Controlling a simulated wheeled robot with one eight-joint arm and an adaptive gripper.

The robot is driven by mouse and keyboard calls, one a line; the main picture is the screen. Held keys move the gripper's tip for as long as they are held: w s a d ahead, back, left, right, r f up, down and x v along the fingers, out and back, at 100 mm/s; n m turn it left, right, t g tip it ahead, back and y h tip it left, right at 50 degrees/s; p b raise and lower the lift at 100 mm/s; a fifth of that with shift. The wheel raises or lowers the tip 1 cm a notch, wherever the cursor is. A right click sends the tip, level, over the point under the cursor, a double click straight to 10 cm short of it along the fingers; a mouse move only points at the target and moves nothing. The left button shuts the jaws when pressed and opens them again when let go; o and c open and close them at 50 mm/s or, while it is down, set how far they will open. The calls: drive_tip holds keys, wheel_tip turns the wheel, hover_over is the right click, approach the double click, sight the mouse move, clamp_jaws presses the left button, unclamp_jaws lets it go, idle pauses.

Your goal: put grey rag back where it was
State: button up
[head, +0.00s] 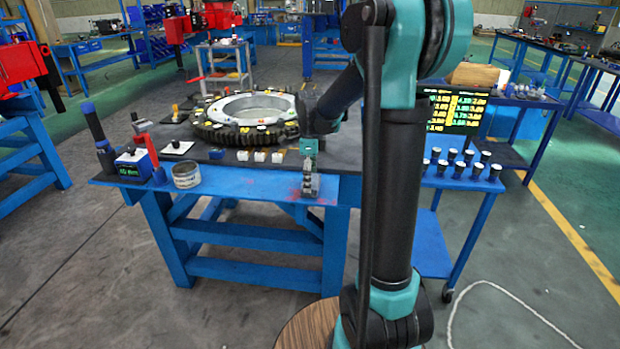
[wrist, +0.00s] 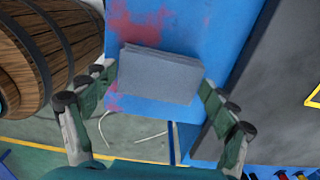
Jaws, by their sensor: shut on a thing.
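The grey rag (wrist: 158,75) shows in the wrist view as a folded, flat-sided block. My gripper (wrist: 158,84) has one finger at each side of it and is shut on it. Behind the rag is the blue, red-stained front strip of the workbench (wrist: 190,25); I cannot tell whether the rag touches it. In the head view my gripper (head: 310,183) points down at the front edge of the workbench (head: 250,184), by the red stains. The rag cannot be made out there.
Left along the bench front stand a tin (head: 186,175), a blue gauge box (head: 133,165) and small blocks (head: 260,156). A large ring (head: 250,108) lies behind. A cart with several black-and-white cylinders (head: 465,160) stands right. A wooden barrel (wrist: 45,50) is beside the bench.

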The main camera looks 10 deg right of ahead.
drive_tip(key=shift+f, duration=0.1)
drive_tip(key=o, duration=1.1)
drive_tip(key=shift+c, duration=0.2)
wheel_tip(320, 180, up, 12)
drive_tip(key=s+d+f+n+t, duration=0.2)
drive_tip(key=s+f+n, duration=0.7)
drive_tip(key=s+n, duration=0.1)
drive_tip(key=s+d+f+n+t, duration=0.2)
drive_tip(key=s+f+n, duration=0.8)
drive_tip(key=s+n, duration=0.1)
drive_tip(key=shift+s+d+f+n, duration=0.2)
drive_tip(key=shift+s+n, duration=0.1)
drive_tip(key=shift+s, duration=0.25)
